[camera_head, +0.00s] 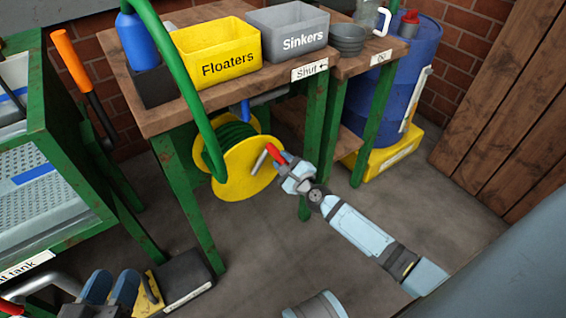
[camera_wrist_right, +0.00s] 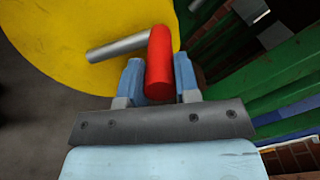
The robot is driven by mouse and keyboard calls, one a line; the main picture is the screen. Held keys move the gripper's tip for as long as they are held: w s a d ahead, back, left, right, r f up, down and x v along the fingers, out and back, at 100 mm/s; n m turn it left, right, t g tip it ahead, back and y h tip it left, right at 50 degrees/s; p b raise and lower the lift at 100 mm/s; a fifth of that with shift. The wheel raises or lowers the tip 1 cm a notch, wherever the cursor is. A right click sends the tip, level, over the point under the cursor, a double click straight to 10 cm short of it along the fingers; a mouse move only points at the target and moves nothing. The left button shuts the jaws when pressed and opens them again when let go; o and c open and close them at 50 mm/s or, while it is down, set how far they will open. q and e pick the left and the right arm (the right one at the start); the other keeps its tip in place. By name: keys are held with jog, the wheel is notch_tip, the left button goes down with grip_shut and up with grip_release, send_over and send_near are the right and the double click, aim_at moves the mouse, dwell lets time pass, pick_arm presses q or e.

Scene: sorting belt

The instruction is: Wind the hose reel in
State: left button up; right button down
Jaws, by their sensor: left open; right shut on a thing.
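The yellow hose reel (camera_head: 238,180) hangs under the wooden bench, with dark green hose wound behind its front disc. A thick green hose (camera_head: 185,75) runs from the reel up past the bench. The metal crank (camera_head: 259,161) carries a red handle (camera_head: 275,153) on the reel's front. My right gripper (camera_head: 283,166) is shut on the red handle; in the right wrist view its fingers (camera_wrist_right: 160,82) sit on both sides of the handle (camera_wrist_right: 159,60). My left gripper (camera_head: 112,289) is open at the bottom left, away from the reel.
A yellow Floaters bin (camera_head: 220,70) and a grey Sinkers bin (camera_head: 303,40) stand on the bench (camera_head: 190,110). A blue barrel (camera_head: 398,80) stands behind right. A green-framed tank (camera_head: 60,170) is at left. The floor right of the reel is open.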

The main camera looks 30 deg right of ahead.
jog(key=shift+d+f, duration=0.25)
jog(key=shift+d, duration=0.1)
dwell(0.3)
jog(key=c, duration=0.8)
grip_release()
jog(key=shift+c, duration=0.2)
jog(key=s+d, duration=0.1)
jog(key=s, duration=1.2)
jog(key=shift+s+p, duration=0.4)
